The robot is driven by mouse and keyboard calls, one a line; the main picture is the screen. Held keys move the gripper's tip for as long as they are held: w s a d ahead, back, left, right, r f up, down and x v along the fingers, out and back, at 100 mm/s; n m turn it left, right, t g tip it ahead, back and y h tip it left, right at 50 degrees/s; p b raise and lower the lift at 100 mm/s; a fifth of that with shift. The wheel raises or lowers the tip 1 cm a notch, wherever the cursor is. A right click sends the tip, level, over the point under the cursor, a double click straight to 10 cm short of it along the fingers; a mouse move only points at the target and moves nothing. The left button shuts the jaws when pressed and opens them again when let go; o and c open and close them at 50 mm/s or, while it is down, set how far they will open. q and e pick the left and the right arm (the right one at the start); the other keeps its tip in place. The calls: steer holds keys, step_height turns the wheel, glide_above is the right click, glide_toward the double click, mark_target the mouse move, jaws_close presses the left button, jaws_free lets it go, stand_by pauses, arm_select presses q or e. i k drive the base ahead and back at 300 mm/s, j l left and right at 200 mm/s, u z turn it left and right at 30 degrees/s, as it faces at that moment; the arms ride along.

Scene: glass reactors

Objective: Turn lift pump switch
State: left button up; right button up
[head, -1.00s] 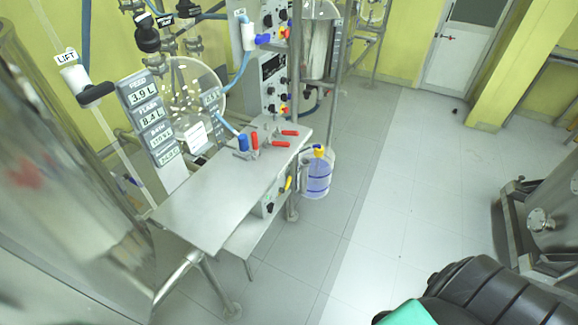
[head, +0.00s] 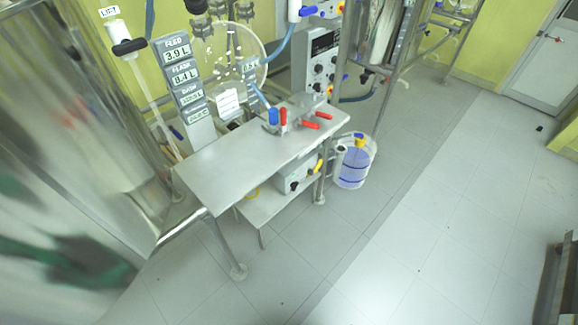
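A pale control box (head: 296,178) with dark knobs and a yellow part sits on the lower shelf of the steel table; I cannot tell whether it carries the lift pump switch. A white tag reading LIFT (head: 109,12) hangs at a vertical tube with a black fitting (head: 129,47) at the upper left. A taller panel (head: 318,65) with several black knobs and a red and yellow switch stands behind the table. Its labels are too small to read. Neither of my grippers is in view.
The steel table (head: 225,165) holds a blue and several red-handled clamps (head: 283,119) at its far end. A large shiny steel vessel (head: 70,120) fills the left. The tiled floor (head: 420,240) is open to the right.

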mark_target(294, 185)
steer(key=i+l+u, duration=0.1)
steer(key=l, duration=0.2)
steer(key=i+l+u, duration=0.2)
steer(key=l, duration=0.35)
steer(key=i+u, duration=0.1)
steer(key=u, duration=1.15)
